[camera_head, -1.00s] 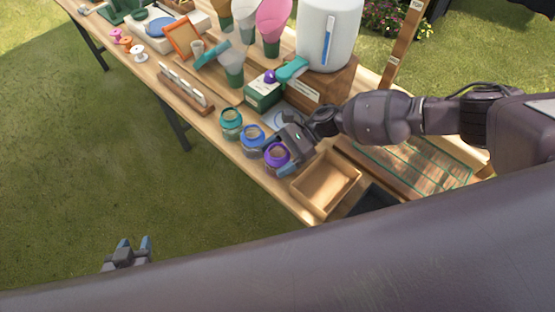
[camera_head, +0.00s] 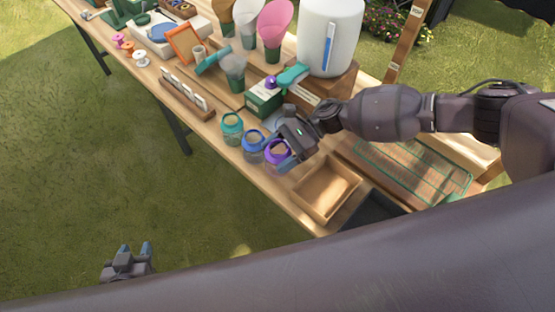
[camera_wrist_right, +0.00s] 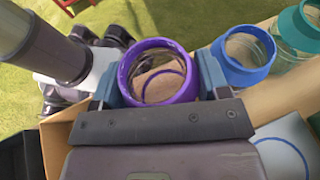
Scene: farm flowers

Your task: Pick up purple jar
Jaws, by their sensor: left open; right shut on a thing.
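The purple jar (camera_head: 276,152) is near the front edge of the wooden table, at the end of a row of jars. It is open-topped with a purple rim, and it also shows in the right wrist view (camera_wrist_right: 156,72). My right gripper (camera_head: 286,156) is shut on the purple jar, with one blue finger on each side of its rim in the wrist view. I cannot tell whether the jar is clear of the table. My left gripper (camera_head: 128,253) is open and empty, low at the left over the grass.
A blue jar (camera_head: 253,143) stands close beside the purple one, then a teal jar (camera_head: 232,124). An empty wooden box (camera_head: 310,205) is just right of the purple jar. A green box (camera_head: 262,101) and a white dispenser (camera_head: 331,36) stand behind.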

